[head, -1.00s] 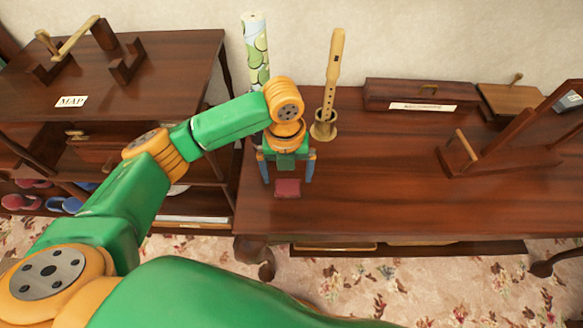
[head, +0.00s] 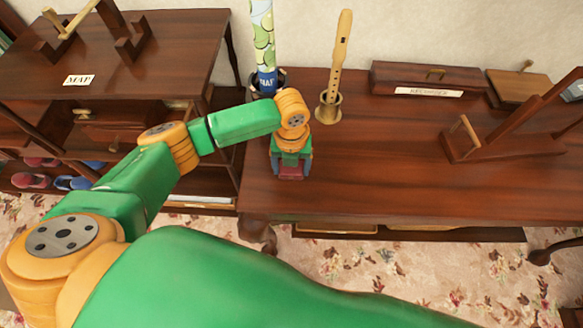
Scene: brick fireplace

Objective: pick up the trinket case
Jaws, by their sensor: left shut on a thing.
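The trinket case (head: 290,173) is a small dark red box near the left front part of the wooden table (head: 380,180). My left gripper (head: 291,168) has its fingers on both sides of the case and is shut on it. The gripper and wrist hide most of the case, and I cannot tell whether it is lifted off the table. My right gripper is not in view.
A wooden recorder (head: 338,55) stands in a holder just behind the gripper, beside a tall patterned map tube (head: 263,45). A long recorder case (head: 425,78) and a wooden stand (head: 510,135) are further right. The table's front middle is clear.

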